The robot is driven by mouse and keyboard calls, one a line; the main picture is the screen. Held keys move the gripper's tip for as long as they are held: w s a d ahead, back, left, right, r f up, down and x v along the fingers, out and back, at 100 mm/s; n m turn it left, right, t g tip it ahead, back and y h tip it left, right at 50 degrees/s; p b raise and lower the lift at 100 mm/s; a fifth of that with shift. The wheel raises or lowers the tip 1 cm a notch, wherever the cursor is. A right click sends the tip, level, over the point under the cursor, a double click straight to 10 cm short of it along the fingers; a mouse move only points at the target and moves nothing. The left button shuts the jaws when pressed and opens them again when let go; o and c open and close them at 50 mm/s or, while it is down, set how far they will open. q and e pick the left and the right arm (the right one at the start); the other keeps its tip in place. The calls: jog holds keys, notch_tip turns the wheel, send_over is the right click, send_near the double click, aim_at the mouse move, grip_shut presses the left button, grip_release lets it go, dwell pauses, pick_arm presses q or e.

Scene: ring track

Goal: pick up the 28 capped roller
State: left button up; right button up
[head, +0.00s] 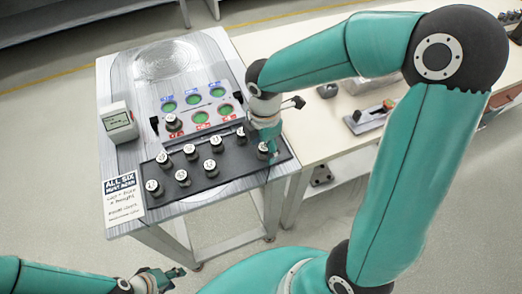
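Several dark rollers with pale, marked caps stand upright in two rows on a black rack (232,172) on the metal table. The marks are too small to read surely, so I cannot tell which roller is the 28. My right gripper (270,147) reaches down at the right end of the rack, right beside a capped roller (262,150). It partly hides that roller, and I cannot tell whether its fingers touch or hold it. My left gripper (172,277) is low in front of the table, away from the rack, its fingers too small to judge.
Behind the rack is a panel (185,108) with round green-lit spots, one with a roller (173,122) standing at it. A grey box with a display (118,122) and a printed sign (123,199) are at the left edge. A white bench (315,135) with tools adjoins right.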

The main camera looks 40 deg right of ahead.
grip_shut()
jog(key=shift+r, duration=0.1)
